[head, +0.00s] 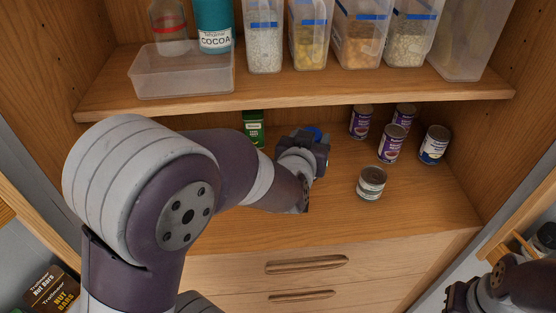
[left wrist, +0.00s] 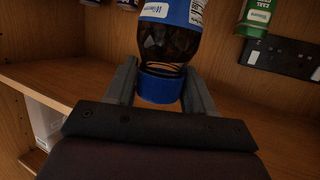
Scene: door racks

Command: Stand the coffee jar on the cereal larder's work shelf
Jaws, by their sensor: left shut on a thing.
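The dark-filled jar with a blue lid and blue label, apparently the coffee jar (left wrist: 176,45), is between the fingers of my left gripper (left wrist: 158,93). The gripper is shut on it at the lid and neck. In the head view my left gripper (head: 314,148) is over the wooden work shelf (head: 310,220), and only a bit of blue (head: 316,132) shows past it. The jar's base is out of the wrist picture, so I cannot tell whether it touches the shelf. Part of my right arm shows at bottom right, its fingers unclear.
A green tin (head: 253,127) stands left of my gripper. A small jar with a white label (head: 371,183) and several cans (head: 391,143) stand to the right. The upper shelf (head: 300,98) overhangs with containers on it. Bare shelf lies in front.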

